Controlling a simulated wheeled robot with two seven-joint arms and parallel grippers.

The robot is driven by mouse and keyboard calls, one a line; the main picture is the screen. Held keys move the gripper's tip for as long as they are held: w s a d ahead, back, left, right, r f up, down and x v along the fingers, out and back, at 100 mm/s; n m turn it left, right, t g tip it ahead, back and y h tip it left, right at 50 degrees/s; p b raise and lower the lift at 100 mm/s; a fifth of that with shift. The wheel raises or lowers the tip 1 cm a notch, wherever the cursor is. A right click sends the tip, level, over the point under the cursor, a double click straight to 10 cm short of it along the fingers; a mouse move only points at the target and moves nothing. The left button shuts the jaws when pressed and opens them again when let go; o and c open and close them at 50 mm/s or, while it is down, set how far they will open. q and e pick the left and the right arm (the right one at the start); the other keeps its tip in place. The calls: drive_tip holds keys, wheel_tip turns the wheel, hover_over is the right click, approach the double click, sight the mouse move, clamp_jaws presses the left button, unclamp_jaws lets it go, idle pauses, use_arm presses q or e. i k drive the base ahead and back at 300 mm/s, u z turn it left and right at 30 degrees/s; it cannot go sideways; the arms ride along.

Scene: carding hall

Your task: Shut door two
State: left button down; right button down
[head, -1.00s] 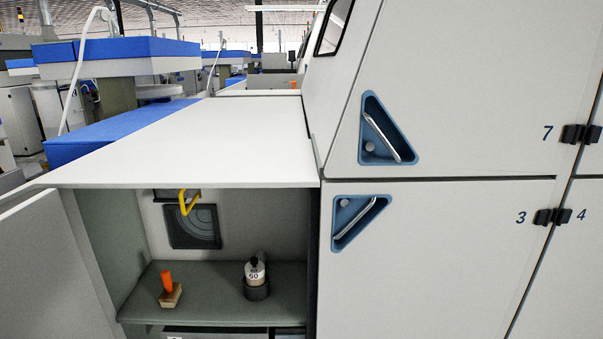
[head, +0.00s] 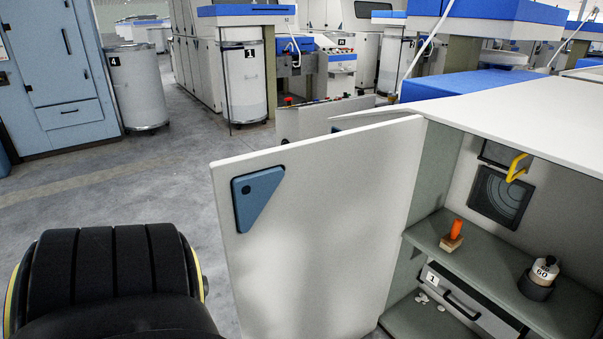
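A white cabinet door (head: 325,235) stands wide open in the middle of the head view, swung out to the left of its cabinet. It has a blue triangular plate (head: 258,196) near its upper free corner. No number shows on this door, so I cannot read whether it is door two. The open cabinet (head: 436,180) is at the right, with its interior in plain sight. The door's bottom edge is cut off by the frame. Neither of my grippers is in view.
A drawer marked 1 (head: 465,305) sits below. Grey floor (head: 150,190) is clear left of the door. White cans (head: 139,85) stand farther back.

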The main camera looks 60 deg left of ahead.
sight(310, 229)
drive_tip(key=z, duration=2.2)
drive_tip(key=k, duration=2.8)
drive_tip(key=u, duration=1.8)
drive_tip(key=i, duration=1)
drive_tip(key=z, duration=1.1)
drive_tip(key=k, duration=1.1)
drive_tip(key=u, duration=0.05)
